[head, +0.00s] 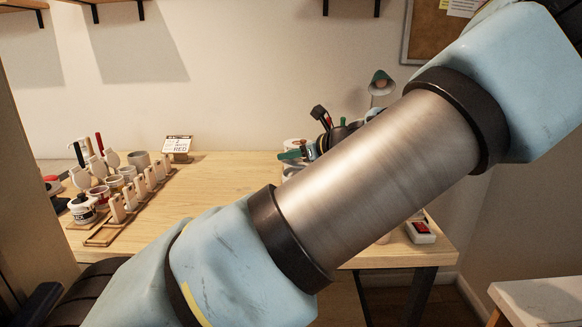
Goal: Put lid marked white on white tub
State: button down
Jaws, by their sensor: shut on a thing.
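My gripper (308,150) shows only in part, at the right of the tabletop, beyond my arm. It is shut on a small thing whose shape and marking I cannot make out. A teal piece (289,156) shows at its left side. Several small tubs stand in a group at the left of the table. The front one (82,212) is white, has a dark label reading BLACK, and has a dark top. Pale round discs (98,167) stand among them. I cannot tell which tub or lid is marked white.
A wooden rack (103,235) with several upright pegs lies beside the tubs. A sign reading RED (177,146) stands behind. Pale round containers (291,171) are partly hidden by my arm. A red-topped white box (420,232) sits at right. The middle of the table (215,190) is bare.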

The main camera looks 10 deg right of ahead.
jog(key=shift+f, duration=1.95)
jog(key=c, duration=0.7)
grip_release()
jog(key=shift+s, duration=0.1)
jog(key=b+v, duration=0.2)
jog(key=v, duration=1)
jog(key=shift+d, duration=0.1)
